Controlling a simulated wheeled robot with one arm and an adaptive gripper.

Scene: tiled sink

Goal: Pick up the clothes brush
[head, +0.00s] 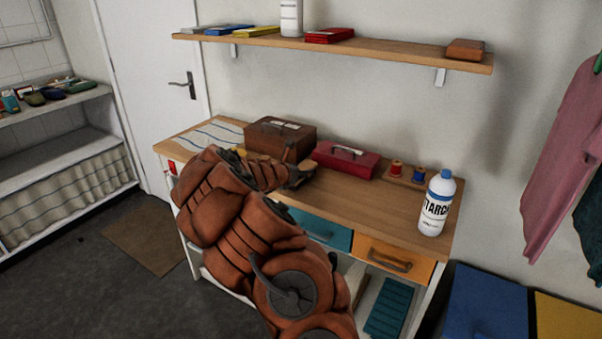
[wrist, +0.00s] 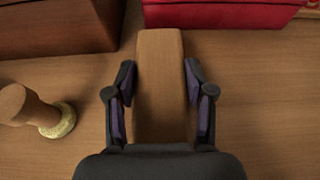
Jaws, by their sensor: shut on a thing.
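The clothes brush (wrist: 159,110) shows in the wrist view as a long, plain wooden back with a rounded far end. It lies between the two fingers of my gripper (wrist: 160,75), which is shut on its sides. Its bristles are hidden underneath, and I cannot tell whether it touches the tabletop. In the head view my gripper (head: 300,177) is low over the wooden table (head: 385,212), in front of the brown and red boxes. I cannot make out the brush clearly there, because my arm covers much of that area.
A brown case (head: 280,137) and a red box (head: 346,160) stand just behind my gripper. Thread spools (head: 407,172) and a starch bottle (head: 437,205) are at right. A shelf (head: 340,48) hangs above.

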